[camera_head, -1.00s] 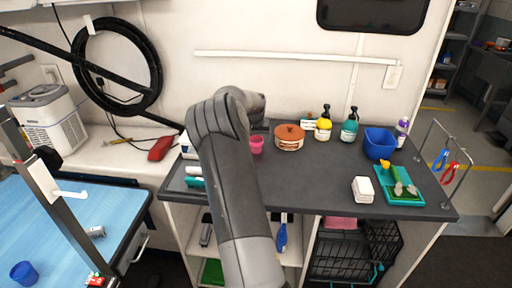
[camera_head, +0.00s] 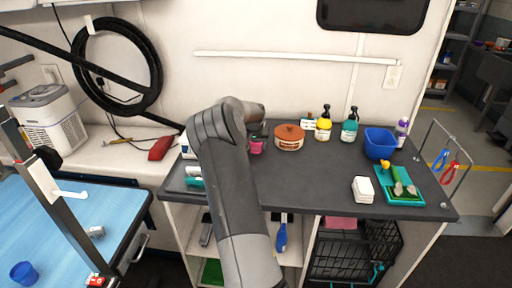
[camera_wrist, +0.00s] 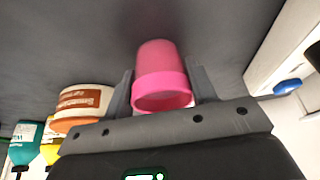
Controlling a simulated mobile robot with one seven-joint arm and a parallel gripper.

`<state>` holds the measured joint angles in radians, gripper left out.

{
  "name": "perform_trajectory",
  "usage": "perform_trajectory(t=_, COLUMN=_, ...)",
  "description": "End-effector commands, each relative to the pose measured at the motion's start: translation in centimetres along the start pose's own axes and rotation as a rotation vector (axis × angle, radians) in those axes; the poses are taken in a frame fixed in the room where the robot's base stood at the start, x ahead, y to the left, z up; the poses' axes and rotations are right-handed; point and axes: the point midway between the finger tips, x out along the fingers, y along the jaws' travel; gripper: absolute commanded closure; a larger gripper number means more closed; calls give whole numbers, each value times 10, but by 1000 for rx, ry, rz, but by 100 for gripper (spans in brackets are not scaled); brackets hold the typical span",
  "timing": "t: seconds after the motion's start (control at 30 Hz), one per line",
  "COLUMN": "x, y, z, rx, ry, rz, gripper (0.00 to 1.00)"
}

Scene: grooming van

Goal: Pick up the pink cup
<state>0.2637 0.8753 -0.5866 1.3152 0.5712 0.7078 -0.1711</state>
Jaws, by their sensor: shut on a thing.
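The pink cup (camera_head: 257,146) is on the dark counter, left of the round terracotta-lidded container, partly hidden by my arm in the head view. In the wrist view the pink cup (camera_wrist: 160,78) sits between the two fingers of my gripper (camera_wrist: 162,90), with a finger close on each side. My gripper is shut on the cup. I cannot tell whether the cup is touching the counter or slightly above it.
The terracotta-lidded container (camera_head: 289,137) stands close to the right of the cup. Beyond it are a yellow bottle (camera_head: 323,130), a teal bottle (camera_head: 349,131) and a blue bin (camera_head: 379,143). The counter's middle is clear.

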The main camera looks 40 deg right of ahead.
Motion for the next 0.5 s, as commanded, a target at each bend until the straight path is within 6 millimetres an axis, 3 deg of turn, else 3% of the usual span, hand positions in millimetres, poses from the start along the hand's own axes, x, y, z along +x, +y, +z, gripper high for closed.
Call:
perform_trajectory(t=0.2, x=0, y=0, z=0, rx=0, ry=0, rz=0, gripper=71)
perform_trajectory(t=0.5, x=-3, y=0, z=-2, rx=0, ry=1, rz=0, gripper=71)
